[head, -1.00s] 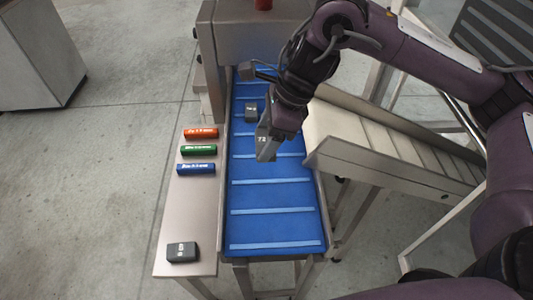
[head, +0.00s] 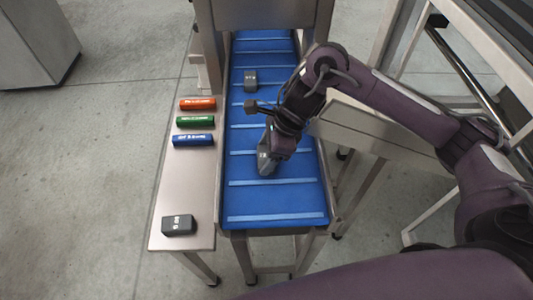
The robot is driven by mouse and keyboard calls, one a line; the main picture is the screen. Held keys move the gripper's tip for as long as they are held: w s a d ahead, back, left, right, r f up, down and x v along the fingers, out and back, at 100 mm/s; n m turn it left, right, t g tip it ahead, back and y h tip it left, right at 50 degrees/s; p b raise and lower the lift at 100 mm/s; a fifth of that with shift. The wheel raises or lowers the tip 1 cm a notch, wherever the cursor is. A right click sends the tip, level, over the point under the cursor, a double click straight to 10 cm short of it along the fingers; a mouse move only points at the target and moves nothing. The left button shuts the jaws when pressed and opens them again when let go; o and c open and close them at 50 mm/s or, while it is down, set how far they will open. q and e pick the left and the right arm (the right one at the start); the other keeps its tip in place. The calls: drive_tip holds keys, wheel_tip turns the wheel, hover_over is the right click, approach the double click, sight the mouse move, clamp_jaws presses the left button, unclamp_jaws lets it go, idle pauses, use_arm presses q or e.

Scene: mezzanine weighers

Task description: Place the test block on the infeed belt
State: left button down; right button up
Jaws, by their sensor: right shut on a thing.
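My right gripper (head: 270,148) is over the middle of the blue infeed belt (head: 270,204), pointing down. It is shut on a grey block (head: 265,161), which I take for the test block. The block hangs tilted at the fingertips and is partly covered by the gripper. I cannot tell whether its lower end touches the belt. My left gripper is out of view.
A dark block (head: 250,79) sits farther up the belt. Orange (head: 198,104), green (head: 195,122) and blue (head: 194,140) bars and another dark block (head: 179,225) lie on the steel side shelf (head: 184,186). The belt's near end is clear.

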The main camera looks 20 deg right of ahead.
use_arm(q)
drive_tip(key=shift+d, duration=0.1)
use_arm(e)
drive_tip(key=shift+f, duration=0.1)
drive_tip(key=o, duration=1)
use_arm(q)
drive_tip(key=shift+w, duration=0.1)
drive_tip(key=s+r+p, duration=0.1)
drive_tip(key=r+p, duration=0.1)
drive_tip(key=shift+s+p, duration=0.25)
drive_tip(key=shift+p, duration=0.05)
use_arm(e)
drive_tip(key=v, duration=1.2)
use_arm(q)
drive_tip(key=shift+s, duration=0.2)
